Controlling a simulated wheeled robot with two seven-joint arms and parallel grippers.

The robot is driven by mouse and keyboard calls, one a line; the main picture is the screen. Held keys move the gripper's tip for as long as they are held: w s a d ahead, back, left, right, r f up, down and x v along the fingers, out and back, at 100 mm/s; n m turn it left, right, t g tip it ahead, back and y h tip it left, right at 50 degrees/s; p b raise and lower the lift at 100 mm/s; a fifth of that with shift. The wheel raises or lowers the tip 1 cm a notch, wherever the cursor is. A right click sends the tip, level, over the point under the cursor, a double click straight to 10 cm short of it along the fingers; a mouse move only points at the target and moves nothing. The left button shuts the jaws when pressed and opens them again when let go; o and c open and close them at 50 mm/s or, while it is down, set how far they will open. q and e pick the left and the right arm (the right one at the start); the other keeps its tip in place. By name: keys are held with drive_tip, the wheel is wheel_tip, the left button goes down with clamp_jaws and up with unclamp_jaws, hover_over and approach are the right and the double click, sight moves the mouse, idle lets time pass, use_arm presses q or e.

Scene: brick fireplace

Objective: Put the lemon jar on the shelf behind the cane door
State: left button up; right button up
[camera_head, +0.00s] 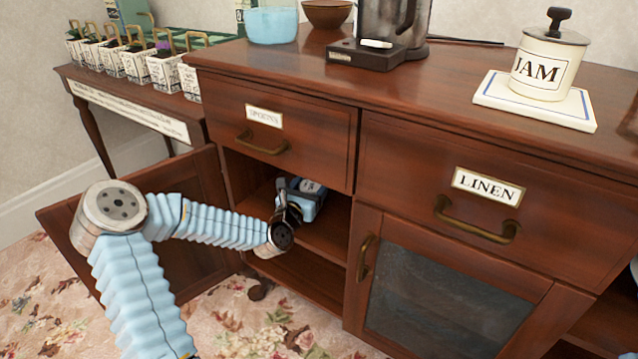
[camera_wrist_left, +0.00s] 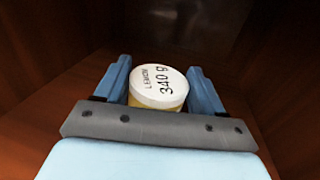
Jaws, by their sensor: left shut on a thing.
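The lemon jar (camera_wrist_left: 158,84) has a white lid marked "LEMON 340 g" and a yellowish body. It stands between the two blue fingers of my left gripper (camera_wrist_left: 160,75), which is shut on it. In the head view my left gripper (camera_head: 303,196) is inside the open left compartment, just above the middle shelf (camera_head: 327,232). I cannot tell whether the jar touches the shelf. The compartment's brown door (camera_head: 185,200) is swung open to the left, partly behind my arm; no cane shows on it. My right gripper is not in view.
A drawer (camera_head: 280,120) is above the opening, and a closed door with a dark panel (camera_head: 440,300) is to its right. A LINEN drawer (camera_head: 470,190) is shut. On top stand a JAM pot (camera_head: 545,65), a coffee maker (camera_head: 385,35) and a bowl (camera_head: 327,12).

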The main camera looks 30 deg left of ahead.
use_arm(q)
drive_tip(key=shift+r, duration=0.1)
drive_tip(key=shift+f, duration=0.2)
drive_tip(key=o, duration=1.4)
drive_tip(key=shift+r, duration=0.1)
drive_tip(key=shift+r, duration=0.2)
drive_tip(key=s, duration=0.4)
drive_tip(key=s+d+p, duration=0.1)
drive_tip(key=s, duration=0.7)
drive_tip(key=shift+d+f, duration=0.1)
drive_tip(key=shift+d, duration=0.1)
